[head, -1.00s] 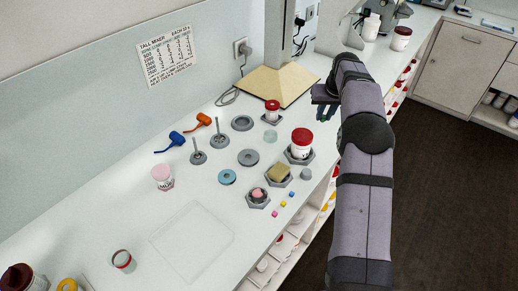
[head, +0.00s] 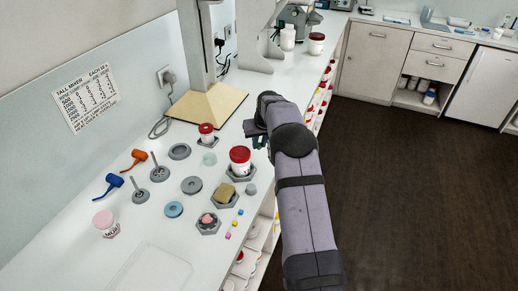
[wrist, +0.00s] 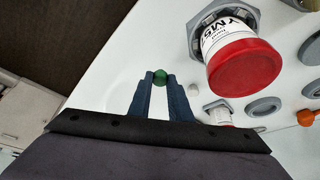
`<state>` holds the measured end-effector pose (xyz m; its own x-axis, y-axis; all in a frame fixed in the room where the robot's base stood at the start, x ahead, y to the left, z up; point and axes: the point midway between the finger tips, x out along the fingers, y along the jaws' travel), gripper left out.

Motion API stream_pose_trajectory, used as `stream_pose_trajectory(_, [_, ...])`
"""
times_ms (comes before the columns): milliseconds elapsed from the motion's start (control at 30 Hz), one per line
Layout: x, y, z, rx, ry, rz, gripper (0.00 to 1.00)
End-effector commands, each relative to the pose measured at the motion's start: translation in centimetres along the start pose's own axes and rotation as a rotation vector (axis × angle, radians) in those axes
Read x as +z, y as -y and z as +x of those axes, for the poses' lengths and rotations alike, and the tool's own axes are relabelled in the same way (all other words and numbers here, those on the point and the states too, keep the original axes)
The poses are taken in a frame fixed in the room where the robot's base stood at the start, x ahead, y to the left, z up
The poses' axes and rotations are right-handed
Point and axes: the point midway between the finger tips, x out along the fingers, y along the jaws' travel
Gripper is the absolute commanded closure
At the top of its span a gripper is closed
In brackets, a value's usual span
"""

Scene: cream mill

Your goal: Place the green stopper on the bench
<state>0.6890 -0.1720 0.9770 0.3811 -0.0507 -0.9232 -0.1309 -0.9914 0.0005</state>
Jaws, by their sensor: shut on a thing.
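The green stopper (wrist: 160,77) is small and dark green, held between the blue fingertips of my gripper (wrist: 160,82) in the wrist view. My gripper is shut on it. In the head view my gripper (head: 260,144) is at the bench's right side, just beyond the large red-lidded jar (head: 240,160); the stopper is hard to make out there. White bench (head: 80,205) surface lies behind the stopper in the wrist view. I cannot tell how high the stopper is above it.
The red-lidded jar stands close by on a grey hexagonal base; it also shows in the wrist view (wrist: 243,62). The bench edge and dark floor (head: 400,190) lie right.

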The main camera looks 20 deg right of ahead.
Motion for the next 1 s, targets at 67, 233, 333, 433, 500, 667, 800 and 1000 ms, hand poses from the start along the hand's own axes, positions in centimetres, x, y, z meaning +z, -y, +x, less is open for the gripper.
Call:
stream_pose_trajectory(67, [0.4, 0.0, 0.7, -0.001, 0.004, 0.0, 1.0])
stream_pose_trajectory(233, [1.2, 0.0, 2.5, -0.001, 0.005, 0.0, 1.0])
stream_pose_trajectory(333, [1.3, 0.0, 3.0, 0.0, 0.002, 0.0, 1.0])
stream_pose_trajectory(433, [1.3, 0.0, 3.1, 0.0, 0.001, 0.0, 1.0])
stream_pose_trajectory(500, [1.3, 0.0, 3.1, 0.0, 0.001, 0.0, 1.0])
stream_pose_trajectory(667, [1.4, 0.0, 3.3, 0.0, 0.001, 0.0, 1.0])
stream_pose_trajectory(800, [1.4, 0.0, 3.4, 0.0, 0.001, 0.0, 0.68])
stream_pose_trajectory(1000, [1.4, 0.0, 3.3, 0.0, 0.001, 0.0, 0.64])
